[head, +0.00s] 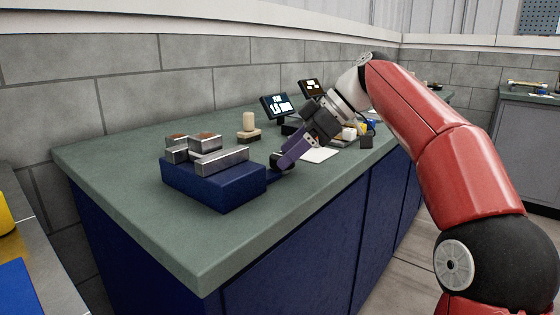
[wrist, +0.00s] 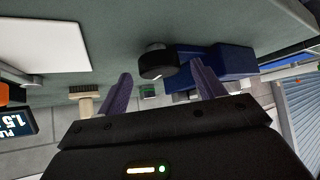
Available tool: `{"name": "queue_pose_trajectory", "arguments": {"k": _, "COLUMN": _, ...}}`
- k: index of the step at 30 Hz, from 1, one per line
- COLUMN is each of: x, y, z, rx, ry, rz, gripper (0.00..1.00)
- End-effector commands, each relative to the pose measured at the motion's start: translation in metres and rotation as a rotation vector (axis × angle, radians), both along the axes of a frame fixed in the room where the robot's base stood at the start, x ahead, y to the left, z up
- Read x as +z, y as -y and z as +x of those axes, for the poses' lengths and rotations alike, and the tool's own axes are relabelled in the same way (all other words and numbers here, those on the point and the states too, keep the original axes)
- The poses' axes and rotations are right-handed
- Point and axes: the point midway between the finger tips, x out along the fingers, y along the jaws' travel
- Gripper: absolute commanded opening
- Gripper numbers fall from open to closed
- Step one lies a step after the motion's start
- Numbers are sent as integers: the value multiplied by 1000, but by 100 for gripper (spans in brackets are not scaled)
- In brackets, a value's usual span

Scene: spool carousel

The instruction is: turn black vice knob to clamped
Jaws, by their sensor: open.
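The blue vice (head: 214,184) with grey metal jaws sits near the front edge of the green bench. Its black knob (head: 276,160) is on its right end, partly hidden by my gripper (head: 286,163) in the head view. In the wrist view the round black knob (wrist: 156,65) shows between and just beyond the purple fingertips of my gripper (wrist: 162,70). The blue vice body (wrist: 232,60) lies to its right there. My gripper is open and empty, and I cannot tell whether a finger touches the knob. The knob's setting is not readable.
A white sheet (head: 318,154) lies right of my gripper. A brush (head: 249,129) stands behind on the bench. Two small screens (head: 280,106) are near the wall, with small items around them. The bench's front left is clear.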

Motion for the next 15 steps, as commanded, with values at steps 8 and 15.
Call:
{"name": "queue_pose_trajectory", "arguments": {"k": 8, "x": -17, "y": -17, "z": 1, "rx": 0, "ry": 0, "rz": 0, "gripper": 68}}
{"name": "queue_pose_trajectory", "arguments": {"k": 15, "x": -17, "y": -17, "z": 1, "rx": -1, "ry": 1, "rz": 0, "gripper": 68}}
